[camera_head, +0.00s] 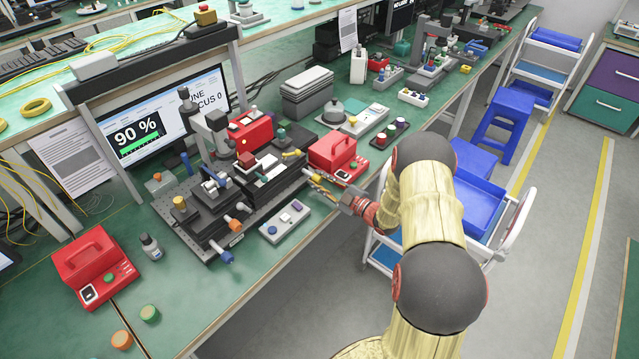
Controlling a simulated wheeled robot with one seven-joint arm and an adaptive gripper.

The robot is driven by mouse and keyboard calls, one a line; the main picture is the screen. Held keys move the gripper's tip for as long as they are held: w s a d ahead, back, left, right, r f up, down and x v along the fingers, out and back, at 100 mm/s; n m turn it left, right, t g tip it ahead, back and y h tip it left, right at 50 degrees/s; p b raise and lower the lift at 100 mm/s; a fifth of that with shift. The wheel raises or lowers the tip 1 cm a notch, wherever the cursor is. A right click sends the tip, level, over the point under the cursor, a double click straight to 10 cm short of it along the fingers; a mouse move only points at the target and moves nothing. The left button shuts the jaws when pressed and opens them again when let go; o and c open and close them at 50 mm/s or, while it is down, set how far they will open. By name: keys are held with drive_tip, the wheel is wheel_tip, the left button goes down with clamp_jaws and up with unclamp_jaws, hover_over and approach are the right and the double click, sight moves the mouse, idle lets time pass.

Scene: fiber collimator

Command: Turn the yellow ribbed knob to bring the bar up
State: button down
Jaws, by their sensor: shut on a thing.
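My gripper (313,178) reaches in from the right to the right side of the black optical stage (262,190). Its fingers are shut on a small yellow knob (307,172) at the stage's edge. The fingers partly hide this knob, and its ribs are too small to make out. The monitor (185,97) behind the stage reads "90 %" in white on black. A green bar (139,147) lies below the number.
Another yellow knob (179,202) stands on the stage's left, with orange and blue knobs along the front. A red box (338,156) stands close behind my gripper. A grey plate with buttons (285,221) lies in front.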

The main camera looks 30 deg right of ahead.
drive_tip(key=shift+n, duration=0.3)
drive_tip(key=c, duration=1.6)
unclamp_jaws()
drive_tip(key=shift+o, duration=0.2)
drive_tip(key=v, duration=1.2)
